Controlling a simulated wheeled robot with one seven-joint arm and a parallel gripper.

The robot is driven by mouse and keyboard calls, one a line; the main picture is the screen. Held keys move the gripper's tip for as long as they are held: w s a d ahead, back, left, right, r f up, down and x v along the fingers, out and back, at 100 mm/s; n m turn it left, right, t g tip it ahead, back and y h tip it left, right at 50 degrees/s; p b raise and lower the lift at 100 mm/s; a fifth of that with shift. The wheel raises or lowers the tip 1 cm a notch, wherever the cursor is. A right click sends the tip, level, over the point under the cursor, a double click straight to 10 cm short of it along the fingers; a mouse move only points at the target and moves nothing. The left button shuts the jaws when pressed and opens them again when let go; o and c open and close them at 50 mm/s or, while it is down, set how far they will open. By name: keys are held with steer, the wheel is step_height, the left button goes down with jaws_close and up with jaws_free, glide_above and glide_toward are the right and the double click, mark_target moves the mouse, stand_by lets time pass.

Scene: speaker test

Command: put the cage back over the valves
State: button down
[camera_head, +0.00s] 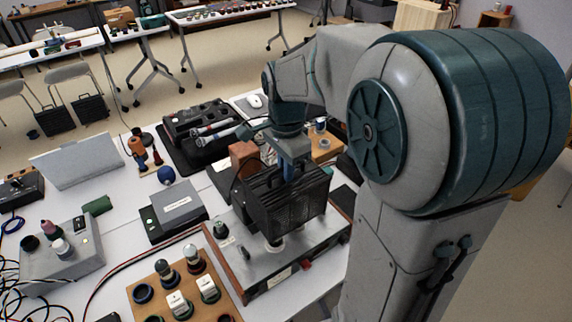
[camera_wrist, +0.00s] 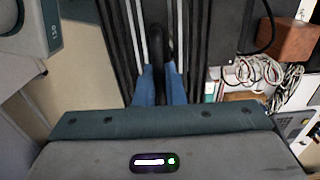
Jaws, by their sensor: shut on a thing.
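The cage (camera_head: 262,212) is a black slatted box with a handle on top. My gripper (camera_head: 291,172) is shut on that handle from above; in the wrist view, its blue fingers (camera_wrist: 160,88) pinch the dark handle (camera_wrist: 157,45) over the cage's slats (camera_wrist: 195,50). The cage hangs over the silver amplifier chassis (camera_head: 240,262), with wooden sides, and looks slightly tilted. A pale round part (camera_head: 275,246) shows below its lower edge, so the cage seems raised there. A small dark valve-like part (camera_head: 221,230) stands uncovered at the chassis's left. Other valves are hidden by the cage.
A grey box (camera_head: 178,212) lies left of the chassis. A wooden board with valves and white cubes (camera_head: 160,278) is in front left. A brown block (camera_head: 243,152), cables and a black tray of tools (camera_head: 195,125) crowd the back.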

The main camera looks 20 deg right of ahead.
step_height(320, 180, down, 10)
steer(key=b, duration=0.7)
steer(key=shift+a+f, duration=0.1)
steer(key=shift+f, duration=0.15)
stand_by(1.6)
steer(key=c, duration=1.4)
jaws_free()
steer(key=shift+c, duration=0.2)
step_height(320, 180, up, 14)
steer(key=shift+s+f, duration=0.1)
steer(key=shift+f, duration=0.05)
steer(key=s+f+n+t, duration=0.2)
steer(key=s+f+n, duration=0.8)
steer(key=s+n, duration=0.3)
steer(key=shift+s+f+n+t, duration=0.2)
steer(key=shift+s+n+t, duration=0.15)
steer(key=shift+n, duration=0.25)
